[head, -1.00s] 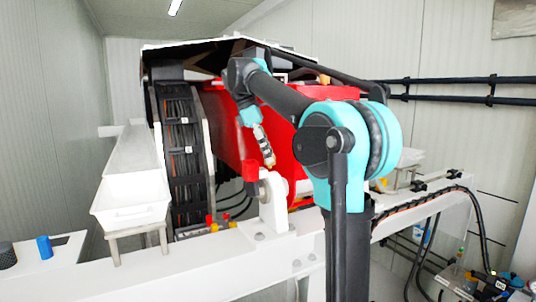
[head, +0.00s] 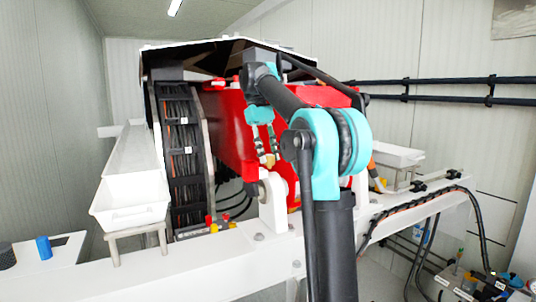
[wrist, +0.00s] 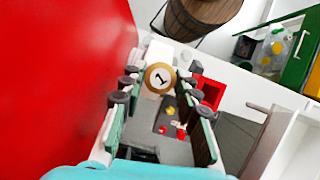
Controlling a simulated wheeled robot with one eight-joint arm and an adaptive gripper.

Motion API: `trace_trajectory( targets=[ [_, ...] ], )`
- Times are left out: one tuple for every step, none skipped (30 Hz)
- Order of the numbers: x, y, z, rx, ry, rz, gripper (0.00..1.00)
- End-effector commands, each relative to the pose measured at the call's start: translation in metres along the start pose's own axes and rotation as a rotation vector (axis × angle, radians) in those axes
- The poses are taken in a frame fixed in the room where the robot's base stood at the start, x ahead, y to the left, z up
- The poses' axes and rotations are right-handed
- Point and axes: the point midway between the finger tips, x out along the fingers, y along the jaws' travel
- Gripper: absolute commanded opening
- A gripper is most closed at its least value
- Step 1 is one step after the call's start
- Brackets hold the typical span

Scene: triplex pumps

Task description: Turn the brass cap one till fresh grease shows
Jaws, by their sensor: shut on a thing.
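Brass cap one (wrist: 160,77) is a round brass-coloured cap with a pale face marked "1". In the wrist view it sits between the tips of my gripper (wrist: 158,82), with a finger on each side. In the head view my gripper (head: 268,153) points down in front of the big red housing, and the brass cap (head: 269,160) shows small at its fingertips. The gripper is shut on the cap. I cannot make out any grease around it.
The red housing (head: 228,130) stands close beside my gripper and fills the left of the wrist view. A white bracket (head: 273,208) rises from the white beam just below. White trays (head: 130,208) stand left and right (head: 398,155). Cables run along the right.

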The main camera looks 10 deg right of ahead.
Motion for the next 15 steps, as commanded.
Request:
trace_trajectory(
  targets=[
    [-0.0002, 0.0007, -0.0004, 0.023, 0.001, -0.01, 0.02],
    [-0.0001, 0.0008, -0.0004, 0.038, 0.001, -0.016, 0.02],
    [-0.0001, 0.0009, -0.0004, 0.055, 0.001, -0.024, 0.02],
    [-0.0001, 0.001, -0.0003, 0.067, 0.001, -0.028, 0.02],
    [-0.0001, 0.0012, -0.0003, 0.078, 0.001, -0.033, 0.02],
    [-0.0001, 0.0013, -0.0002, 0.091, 0.001, -0.038, 0.02],
    [-0.0001, 0.0013, -0.0002, 0.1, 0.001, -0.041, 0.02],
    [-0.0001, 0.0013, -0.0002, 0.107, 0.001, -0.044, 0.02],
    [-0.0001, 0.0012, -0.0003, 0.115, 0.001, -0.048, 0.02],
    [-0.0001, 0.0012, -0.0003, 0.121, 0.001, -0.051, 0.02],
    [-0.0001, 0.0011, -0.0003, 0.126, 0.001, -0.053, 0.02],
    [-0.0001, 0.0011, -0.0003, 0.13, 0.001, -0.055, 0.02],
    [-0.0001, 0.001, -0.0003, 0.133, 0.001, -0.056, 0.02],
    [-0.0001, 0.001, -0.0003, 0.135, 0.001, -0.057, 0.02],
    [-0.0001, 0.001, -0.0003, 0.137, 0.001, -0.058, 0.02]
  ],
)
